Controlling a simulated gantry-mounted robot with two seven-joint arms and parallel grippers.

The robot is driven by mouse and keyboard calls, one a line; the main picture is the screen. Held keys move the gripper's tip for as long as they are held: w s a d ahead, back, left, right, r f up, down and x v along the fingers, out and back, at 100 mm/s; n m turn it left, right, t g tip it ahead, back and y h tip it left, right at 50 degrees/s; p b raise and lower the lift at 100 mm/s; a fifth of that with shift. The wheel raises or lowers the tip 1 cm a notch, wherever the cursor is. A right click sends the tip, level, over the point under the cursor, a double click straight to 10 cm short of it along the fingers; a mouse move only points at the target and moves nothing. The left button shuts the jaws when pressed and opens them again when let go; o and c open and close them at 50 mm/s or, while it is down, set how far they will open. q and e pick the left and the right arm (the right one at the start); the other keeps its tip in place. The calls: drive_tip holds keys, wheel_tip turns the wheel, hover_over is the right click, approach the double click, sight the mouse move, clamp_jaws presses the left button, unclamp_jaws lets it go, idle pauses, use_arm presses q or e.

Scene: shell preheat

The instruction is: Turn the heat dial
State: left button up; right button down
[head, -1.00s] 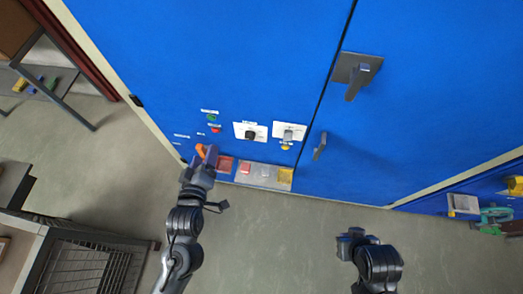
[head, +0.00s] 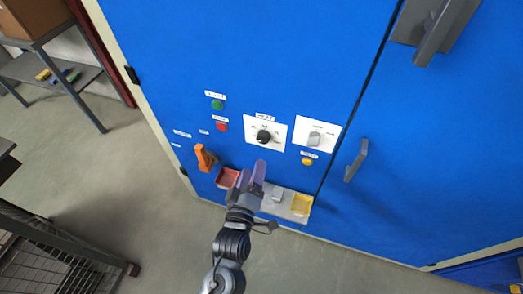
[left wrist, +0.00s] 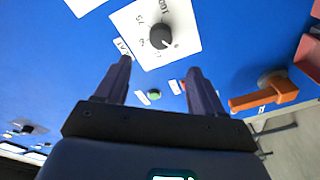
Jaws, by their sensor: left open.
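The heat dial (head: 264,136) is a round black knob on a white plate on the blue cabinet front. In the left wrist view the dial (left wrist: 161,36) shows large, with printed numbers around it and a label partly reading "EAT". My left gripper (head: 260,166) is just below the dial in the head view, with its jaws toward the cabinet. In the left wrist view my left gripper (left wrist: 159,66) is open and empty, its fingers spread and apart from the dial. My right gripper is not in view.
Beside the dial is a grey switch (head: 314,138) on a white plate, with a yellow button (head: 307,161) below. Green (head: 217,105) and red (head: 222,127) buttons and an orange handle (head: 204,158) are to the left.

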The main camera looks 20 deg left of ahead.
sight(262, 140)
use_arm(q)
drive_tip(key=w, duration=0.3)
drive_tip(key=w+a+b, duration=0.1)
drive_tip(key=w, duration=0.6)
drive_tip(key=shift+w+a+b, duration=0.25)
drive_tip(key=shift+w+b, duration=0.05)
drive_tip(key=shift+c, duration=0.4)
drive_tip(key=c, duration=1)
